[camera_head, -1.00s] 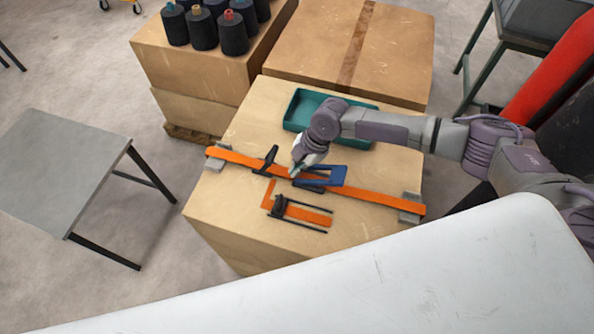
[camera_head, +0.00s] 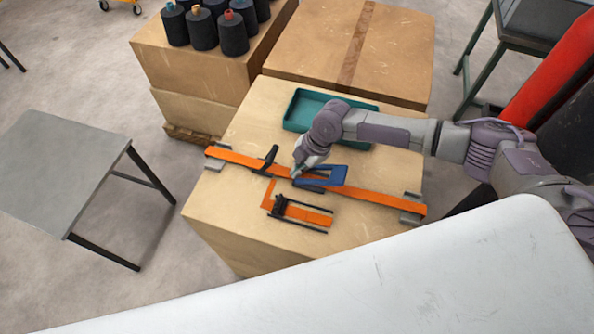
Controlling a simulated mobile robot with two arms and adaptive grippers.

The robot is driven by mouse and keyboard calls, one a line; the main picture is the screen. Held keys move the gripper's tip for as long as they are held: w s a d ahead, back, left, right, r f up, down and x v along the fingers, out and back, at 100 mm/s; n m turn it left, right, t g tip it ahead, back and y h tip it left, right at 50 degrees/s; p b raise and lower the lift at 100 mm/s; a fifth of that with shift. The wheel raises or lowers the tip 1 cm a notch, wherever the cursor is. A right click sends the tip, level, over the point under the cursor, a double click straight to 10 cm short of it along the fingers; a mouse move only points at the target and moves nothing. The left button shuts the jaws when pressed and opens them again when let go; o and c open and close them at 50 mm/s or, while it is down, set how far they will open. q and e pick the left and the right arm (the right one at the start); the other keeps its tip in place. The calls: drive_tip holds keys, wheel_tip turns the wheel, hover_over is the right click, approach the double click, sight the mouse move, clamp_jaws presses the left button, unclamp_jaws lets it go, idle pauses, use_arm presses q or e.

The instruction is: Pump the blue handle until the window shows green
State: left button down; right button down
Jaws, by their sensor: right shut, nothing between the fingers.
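The blue handle (camera_head: 327,178) is a rectangular loop on a dark tool that sits across an orange strap (camera_head: 375,200) on a large cardboard box (camera_head: 235,220). My right gripper (camera_head: 298,173) is at the left end of the blue handle, pointing down. It is shut with nothing between its fingers. Whether it touches the handle cannot be told. The wrist hides part of the strap and tool. No window showing green can be made out. My left gripper is not in view.
A black frame with an orange strap piece (camera_head: 303,214) lies in front of the handle. A black clamp (camera_head: 268,158) stands on the strap at left. A teal tray (camera_head: 293,112) lies behind. Dark cones (camera_head: 203,30) stand on another box. A grey table (camera_head: 65,165) is at left.

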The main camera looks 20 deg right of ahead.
drive_tip(key=shift+s+d+f, duration=0.2)
drive_tip(key=shift+s+f, duration=0.15)
drive_tip(key=shift+f, duration=0.1)
drive_tip(key=shift+s+d+f, duration=0.1)
drive_tip(key=shift+s+f, duration=0.05)
drive_tip(key=shift+f, duration=0.05)
drive_tip(key=shift+d+f, duration=0.15)
idle(0.4)
drive_tip(key=shift+w+a+r+p, duration=0.3)
drive_tip(key=shift+r+p, duration=0.1)
drive_tip(key=shift+r, duration=0.25)
drive_tip(key=shift+w+a+r+p, duration=0.25)
drive_tip(key=shift+r+p, duration=0.1)
drive_tip(key=shift+r, duration=0.25)
drive_tip(key=shift+a+r, duration=0.1)
drive_tip(key=shift+r, duration=0.25)
drive_tip(key=shift+w+a, duration=0.1)
